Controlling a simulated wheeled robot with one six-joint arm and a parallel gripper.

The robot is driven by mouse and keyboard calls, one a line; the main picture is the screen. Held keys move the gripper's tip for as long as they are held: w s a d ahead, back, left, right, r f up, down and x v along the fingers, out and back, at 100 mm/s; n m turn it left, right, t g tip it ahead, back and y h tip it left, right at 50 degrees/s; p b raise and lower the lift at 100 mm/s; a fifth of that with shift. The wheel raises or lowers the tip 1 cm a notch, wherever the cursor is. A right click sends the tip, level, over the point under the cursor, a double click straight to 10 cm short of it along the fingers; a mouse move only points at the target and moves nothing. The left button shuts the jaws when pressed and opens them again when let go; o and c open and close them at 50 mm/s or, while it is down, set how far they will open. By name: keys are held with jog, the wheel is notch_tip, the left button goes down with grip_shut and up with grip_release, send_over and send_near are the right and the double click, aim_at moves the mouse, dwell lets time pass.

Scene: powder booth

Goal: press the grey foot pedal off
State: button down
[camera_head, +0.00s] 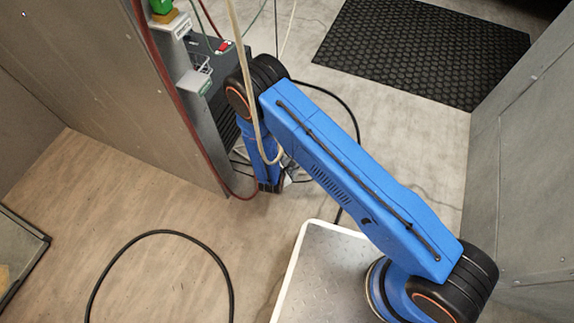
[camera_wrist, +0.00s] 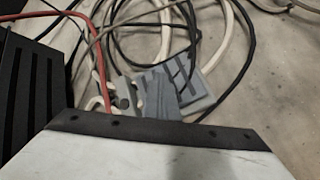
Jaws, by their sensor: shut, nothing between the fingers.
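The grey foot pedal (camera_wrist: 182,76) lies on the floor in the upper middle of the wrist view, with dark grooves across its top and cables around it. In the head view I cannot make it out; my blue arm covers that area. My gripper (camera_head: 286,176) is low at the far end of the arm in the head view, mostly hidden by it. It is shut and holds nothing. A pale, dark-edged surface fills the bottom of the wrist view and hides what is below the pedal. I cannot tell whether my gripper touches the pedal.
A dark cabinet (camera_head: 212,62) stands beside the metal booth wall (camera_head: 95,75). A red hose (camera_head: 172,95) and pale cables hang nearby. A black cable (camera_head: 160,233) loops over the floor. A black mat (camera_head: 420,50) lies at the back; a metal panel (camera_head: 530,170) stands at right.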

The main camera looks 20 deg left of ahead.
jog(key=shift+f, duration=0.5)
dwell(0.6)
jog(key=shift+s+r, duration=0.1)
jog(key=shift+r, duration=3.3)
